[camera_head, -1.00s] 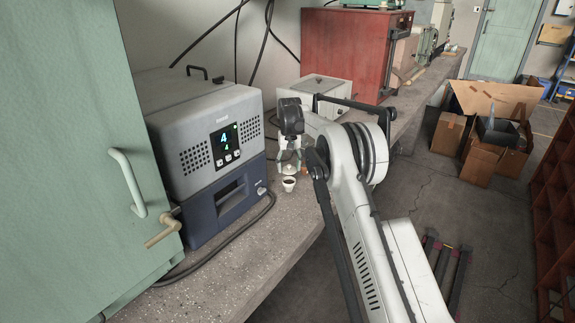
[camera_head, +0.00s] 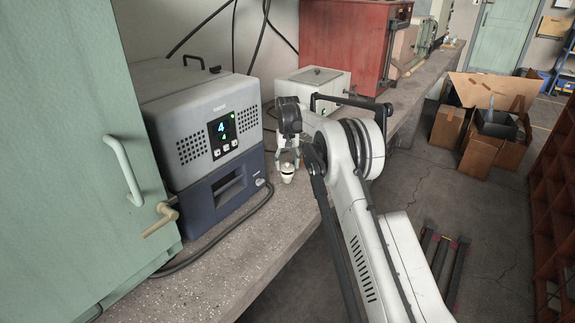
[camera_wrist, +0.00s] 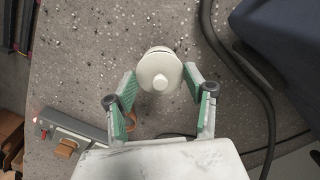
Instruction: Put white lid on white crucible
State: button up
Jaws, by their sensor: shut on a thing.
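The white crucible (camera_head: 287,178) stands upright near the bench's front edge, under my gripper (camera_head: 288,163). The white lid (camera_wrist: 160,73), round with a small knob, is between the two green-padded fingers of my gripper (camera_wrist: 161,76) in the wrist view. My gripper is shut on the lid. The lid (camera_head: 287,168) sits at the top of the crucible in the head view and covers its dark opening. In the wrist view the lid hides most of the crucible. I cannot tell if the lid is fully seated on the rim.
A grey and blue furnace (camera_head: 205,140) with a lit display stands to the left, its black cable (camera_head: 235,222) lying on the bench (camera_head: 215,265). A white box (camera_head: 312,82) and a red cabinet (camera_head: 345,45) stand behind. A grey device with an orange knob (camera_wrist: 66,148) lies at lower left.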

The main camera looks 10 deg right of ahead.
jog(key=shift+f+b, duration=0.45)
jog(key=shift+f, duration=0.35)
dwell(0.4)
jog(key=o, duration=0.9)
notch_tip(320, 180, up, 12)
